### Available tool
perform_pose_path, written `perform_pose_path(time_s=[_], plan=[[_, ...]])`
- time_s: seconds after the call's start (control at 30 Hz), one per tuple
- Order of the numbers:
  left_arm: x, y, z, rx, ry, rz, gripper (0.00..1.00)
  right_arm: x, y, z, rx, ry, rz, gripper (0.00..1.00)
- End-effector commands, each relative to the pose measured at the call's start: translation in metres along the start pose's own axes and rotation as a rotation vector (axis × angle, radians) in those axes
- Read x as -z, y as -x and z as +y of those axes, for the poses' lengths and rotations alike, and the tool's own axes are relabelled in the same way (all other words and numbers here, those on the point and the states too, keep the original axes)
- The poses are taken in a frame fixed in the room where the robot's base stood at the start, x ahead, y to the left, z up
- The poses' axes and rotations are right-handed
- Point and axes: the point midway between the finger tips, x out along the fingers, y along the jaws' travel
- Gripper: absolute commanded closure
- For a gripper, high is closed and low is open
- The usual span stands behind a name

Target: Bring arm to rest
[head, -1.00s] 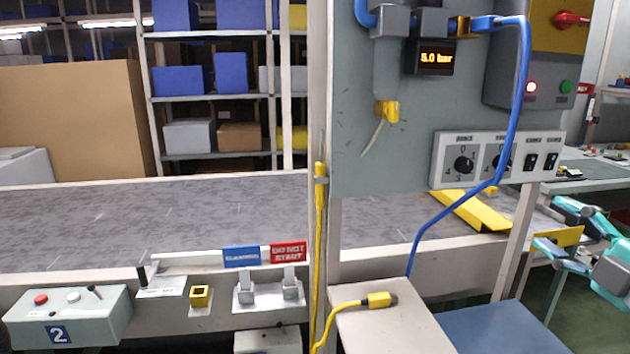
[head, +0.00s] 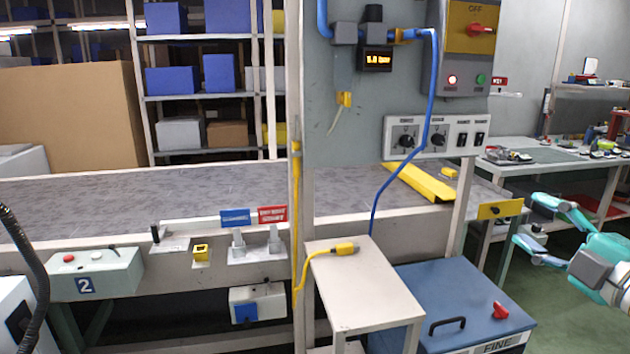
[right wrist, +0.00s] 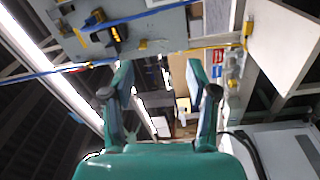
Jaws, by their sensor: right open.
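My right gripper (head: 530,230) is at the right edge of the head view, teal with two spread fingers. It is open and empty, in front of the workbench and right of the conveyor frame. The right wrist view also shows this gripper (right wrist: 160,100), its fingers apart with nothing between them. Beyond the fingers the panel, signs and shelving appear sideways. My left gripper is not in the head view.
The conveyor (head: 100,205) runs along the left. A control panel (head: 350,115) with a blue hose stands mid-view. A small table (head: 365,285) carries a yellow connector (head: 345,248). A blue cabinet (head: 460,300) stands beside it. Green floor (head: 560,320) shows at right.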

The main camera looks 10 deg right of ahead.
Motion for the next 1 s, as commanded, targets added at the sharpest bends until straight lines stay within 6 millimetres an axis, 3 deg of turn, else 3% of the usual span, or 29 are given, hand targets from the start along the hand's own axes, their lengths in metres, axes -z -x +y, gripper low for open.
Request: perform_pose_path(time_s=[0.07, 0.27, 0.47, 0.57, 0.67, 0.77, 0.87, 1.0], plan=[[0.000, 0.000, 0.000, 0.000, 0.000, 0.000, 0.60, 0.000, -0.001, -0.001, 0.002, -0.004, 0.001, 0.42], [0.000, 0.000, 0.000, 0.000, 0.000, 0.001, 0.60, -0.009, -0.024, -0.045, 0.057, -0.169, -0.008, 0.42], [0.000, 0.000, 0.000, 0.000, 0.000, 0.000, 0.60, -0.013, -0.047, -0.098, 0.125, -0.358, -0.028, 0.42], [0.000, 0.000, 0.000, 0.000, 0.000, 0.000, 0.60, -0.014, -0.059, -0.134, 0.174, -0.473, -0.049, 0.42], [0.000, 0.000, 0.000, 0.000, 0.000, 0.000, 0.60, -0.012, -0.071, -0.179, 0.239, -0.610, -0.082, 0.42], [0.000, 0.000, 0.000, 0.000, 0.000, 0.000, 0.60, -0.005, -0.080, -0.242, 0.332, -0.784, -0.140, 0.42], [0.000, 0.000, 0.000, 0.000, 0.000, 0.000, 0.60, 0.009, -0.080, -0.318, 0.449, -0.976, -0.232, 0.42], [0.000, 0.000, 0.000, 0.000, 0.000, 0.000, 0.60, 0.037, -0.060, -0.419, 0.622, -1.210, -0.403, 0.42]])
